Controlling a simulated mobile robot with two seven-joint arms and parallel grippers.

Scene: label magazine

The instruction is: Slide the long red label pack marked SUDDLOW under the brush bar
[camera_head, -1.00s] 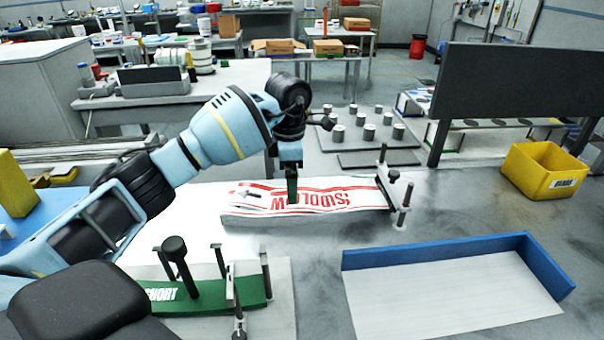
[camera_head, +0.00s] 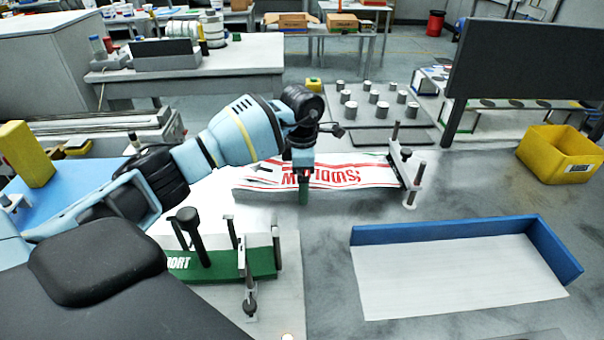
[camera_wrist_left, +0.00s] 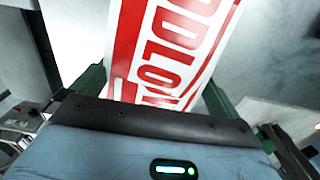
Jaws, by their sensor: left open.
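The long SUDDLOW label pack (camera_head: 345,174), white with red stripes and red letters, lies flat on a pale surface mid-scene. Its right end reaches a bar with upright posts (camera_head: 405,165), which looks like the brush bar; how far it passes under cannot be told. My left gripper (camera_head: 303,190) is at the pack's middle, with a finger in front of its near edge. In the left wrist view the open green fingers (camera_wrist_left: 152,88) stand on either side of the pack, which runs between them. Part of the lettering is hidden behind the gripper. My right gripper is not in view.
A green SHORT pack (camera_head: 215,265) lies nearer, among dark posts. A blue-walled tray (camera_head: 430,236) with a white floor is at the front right. A yellow bin (camera_head: 560,153) and a dark panel (camera_head: 525,60) stand at the right. Metal cylinders (camera_head: 372,100) stand behind the pack.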

